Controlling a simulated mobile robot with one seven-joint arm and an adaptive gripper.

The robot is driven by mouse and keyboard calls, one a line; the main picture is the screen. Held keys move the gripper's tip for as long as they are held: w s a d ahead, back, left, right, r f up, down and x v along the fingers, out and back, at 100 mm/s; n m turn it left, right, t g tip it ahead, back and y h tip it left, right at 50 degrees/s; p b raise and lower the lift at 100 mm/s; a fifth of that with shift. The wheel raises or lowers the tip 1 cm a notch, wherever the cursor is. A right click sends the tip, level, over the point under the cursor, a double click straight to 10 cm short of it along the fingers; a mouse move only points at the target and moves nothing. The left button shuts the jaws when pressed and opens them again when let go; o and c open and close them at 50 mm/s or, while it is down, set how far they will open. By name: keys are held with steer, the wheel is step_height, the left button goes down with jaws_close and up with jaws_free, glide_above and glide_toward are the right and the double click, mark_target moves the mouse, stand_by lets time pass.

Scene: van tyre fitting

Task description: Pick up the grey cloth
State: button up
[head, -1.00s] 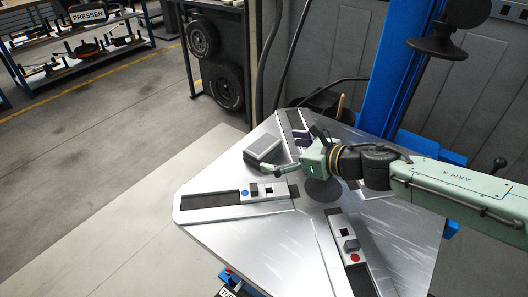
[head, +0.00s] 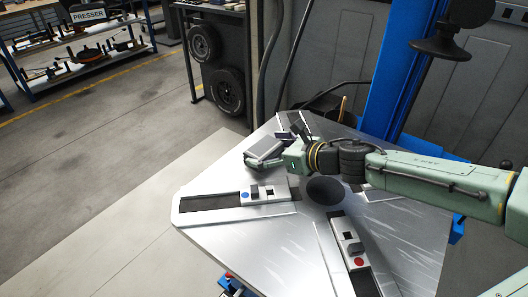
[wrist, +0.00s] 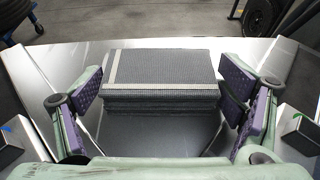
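My gripper (wrist: 165,100) is open in the wrist view, with one purple-padded finger on each side of the cloth's near part. A gap shows on the left, and the right pad is close to the cloth's edge; I cannot tell whether it touches. In the head view my gripper (head: 280,153) partly covers the cloth's right side.
Clamp slides with a blue-dotted block (head: 264,192) and a red-dotted block (head: 349,240) lie on the turntable. A blue column (head: 385,75) stands behind it. Tyres (head: 227,91) hang at the back left.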

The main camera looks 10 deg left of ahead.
steer(key=c, duration=0.5)
steer(key=shift+c, duration=0.2)
steer(key=shift+r, duration=0.1)
